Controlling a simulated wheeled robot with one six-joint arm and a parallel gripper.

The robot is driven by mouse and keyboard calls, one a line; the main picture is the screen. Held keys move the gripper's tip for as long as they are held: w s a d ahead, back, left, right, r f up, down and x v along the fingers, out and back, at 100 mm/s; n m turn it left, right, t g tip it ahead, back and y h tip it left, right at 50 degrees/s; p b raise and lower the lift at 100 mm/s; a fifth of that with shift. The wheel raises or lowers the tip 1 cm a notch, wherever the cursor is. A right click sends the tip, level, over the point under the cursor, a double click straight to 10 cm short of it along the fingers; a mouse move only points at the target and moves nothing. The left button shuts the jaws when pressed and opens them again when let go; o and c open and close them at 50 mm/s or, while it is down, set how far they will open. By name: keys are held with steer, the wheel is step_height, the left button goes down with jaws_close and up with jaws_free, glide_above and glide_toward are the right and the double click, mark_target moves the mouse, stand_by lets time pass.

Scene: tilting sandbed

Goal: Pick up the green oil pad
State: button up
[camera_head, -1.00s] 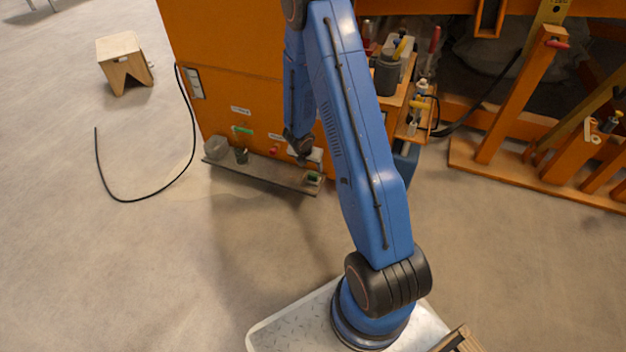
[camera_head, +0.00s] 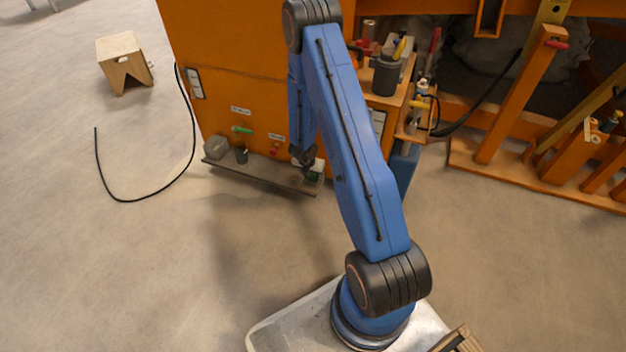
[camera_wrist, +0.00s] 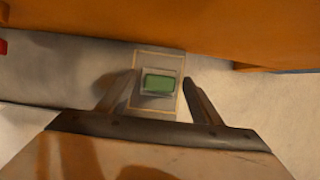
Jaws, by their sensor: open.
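The green oil pad (camera_wrist: 159,84) lies in a small light-coloured tray inside a pale outlined rectangle on the shelf in the wrist view. In the head view the pad (camera_head: 313,176) is a small green patch at the right end of the shelf, partly hidden by my gripper. My gripper (camera_wrist: 160,82) is open, with one finger to the left of the pad and one to the right. Neither finger visibly touches the pad. In the head view my gripper (camera_head: 306,170) hangs at the shelf's right end.
The narrow grey shelf (camera_head: 262,176) runs along the orange cabinet (camera_head: 225,50). A clear container (camera_head: 215,147) and a dark green cup (camera_head: 241,155) stand at its left end. A red knob (camera_head: 274,149) sits on the cabinet face. A black cable (camera_head: 150,195) lies on the floor.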

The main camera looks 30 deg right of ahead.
mark_target(313, 174)
steer(key=shift+w+d+f, duration=0.15)
steer(key=shift+f, duration=0.4)
steer(key=shift+c, duration=0.3)
steer(key=c, duration=0.8)
steer(key=shift+c, duration=0.2)
steer(key=shift+r, duration=5.05)
